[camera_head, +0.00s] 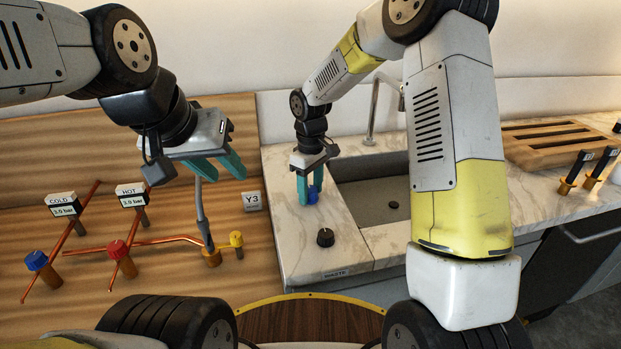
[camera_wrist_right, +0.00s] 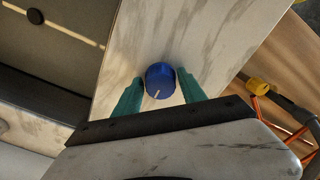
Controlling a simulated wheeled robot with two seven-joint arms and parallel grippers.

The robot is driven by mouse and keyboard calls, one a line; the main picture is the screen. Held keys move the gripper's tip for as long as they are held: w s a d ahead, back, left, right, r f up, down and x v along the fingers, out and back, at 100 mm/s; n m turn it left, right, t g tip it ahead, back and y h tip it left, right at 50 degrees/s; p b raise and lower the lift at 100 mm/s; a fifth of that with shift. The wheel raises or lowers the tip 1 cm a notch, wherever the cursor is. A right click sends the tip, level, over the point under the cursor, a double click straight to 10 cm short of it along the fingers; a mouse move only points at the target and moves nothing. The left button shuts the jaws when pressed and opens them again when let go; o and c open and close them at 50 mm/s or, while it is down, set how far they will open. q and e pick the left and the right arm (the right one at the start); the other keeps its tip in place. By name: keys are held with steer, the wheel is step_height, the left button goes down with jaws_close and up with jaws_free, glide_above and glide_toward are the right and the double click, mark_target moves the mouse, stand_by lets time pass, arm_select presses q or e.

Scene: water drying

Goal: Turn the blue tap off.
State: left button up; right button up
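A second blue knob (camera_head: 36,260) sits on the copper pipe at the far left, below the COLD gauge (camera_head: 63,205) reading 3.0 bar. My left gripper (camera_head: 222,172) is open and empty above the wooden panel.
A red knob (camera_head: 118,249), a yellow knob (camera_head: 236,239) and a HOT gauge (camera_head: 131,196) are on the wooden panel's copper pipes.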

mark_target(311, 190)
steer(key=shift+o, duration=0.7)
step_height(311, 190, up, 7)
steer(key=shift+r, duration=0.4)
steer(key=shift+s+r, duration=0.1)
steer(key=s+d+r+m+t+y, duration=0.1)
steer(key=s+d+r+m+t, duration=0.3)
steer(key=s+d+r, duration=0.7)
steer(key=s+d+r+m+t+y, duration=0.1)
steer(key=s+m, duration=0.5)
steer(key=s, duration=0.6)
steer(key=shift+s+d+r+t, duration=0.2)
steer(key=shift+d+r+t, duration=0.4)
steer(key=shift+d+r, duration=0.4)
